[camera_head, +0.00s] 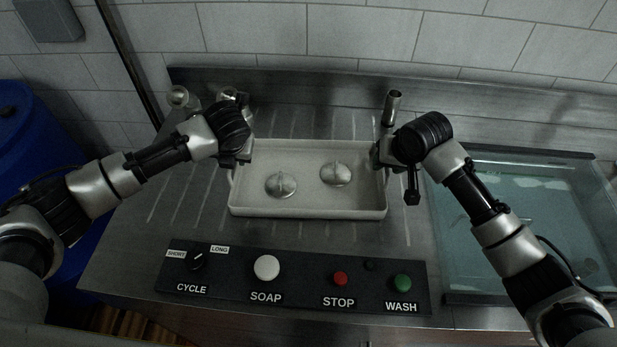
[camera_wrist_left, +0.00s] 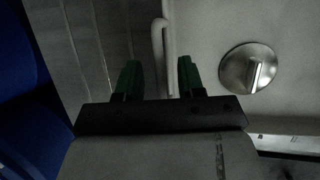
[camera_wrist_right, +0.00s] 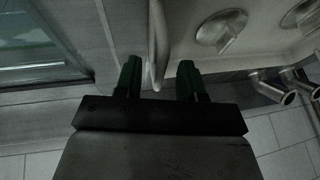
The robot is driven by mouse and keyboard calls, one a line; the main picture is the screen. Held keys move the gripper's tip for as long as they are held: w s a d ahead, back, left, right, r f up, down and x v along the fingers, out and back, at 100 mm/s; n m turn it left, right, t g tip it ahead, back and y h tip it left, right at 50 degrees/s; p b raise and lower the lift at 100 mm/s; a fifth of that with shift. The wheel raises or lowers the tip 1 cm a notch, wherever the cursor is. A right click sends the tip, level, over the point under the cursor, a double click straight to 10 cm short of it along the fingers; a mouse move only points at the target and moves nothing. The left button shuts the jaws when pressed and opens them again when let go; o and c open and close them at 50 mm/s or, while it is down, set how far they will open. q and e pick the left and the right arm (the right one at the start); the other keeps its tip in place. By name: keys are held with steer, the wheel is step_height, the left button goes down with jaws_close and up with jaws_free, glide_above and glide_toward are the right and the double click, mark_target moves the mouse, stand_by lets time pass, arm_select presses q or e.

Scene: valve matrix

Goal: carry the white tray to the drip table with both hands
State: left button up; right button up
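The white tray (camera_head: 308,212) lies on the ribbed metal drip surface (camera_head: 180,205) behind the control panel. Two round metal pieces with raised grips, one at left (camera_head: 281,185) and one at right (camera_head: 335,173), lie in it. My left gripper (camera_wrist_left: 158,75) is open at the tray's left end, its green fingers on either side of the handle (camera_wrist_left: 163,45). My right gripper (camera_wrist_right: 158,78) is open at the right end, with the other handle (camera_wrist_right: 157,45) between its fingers. Neither gripper visibly clamps a handle. In the head view the wrists partly hide both handles.
A control panel (camera_head: 290,279) with a knob and buttons lies in front of the tray. A glass-covered basin (camera_head: 530,220) is at the right, a blue barrel (camera_head: 35,130) at the left. Metal pipe stubs (camera_head: 393,105) stand behind the tray.

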arm_select(q)
steer(key=shift+w+a+f, duration=0.15)
steer(key=shift+w+f, duration=0.1)
steer(key=shift+f, duration=0.4)
arm_select(e)
steer(key=shift+w+a+f, duration=0.1)
steer(key=shift+w+f, duration=0.15)
steer(key=shift+f, duration=0.45)
arm_select(q)
steer(key=shift+c, duration=0.2)
jaws_close()
arm_select(e)
jaws_close()
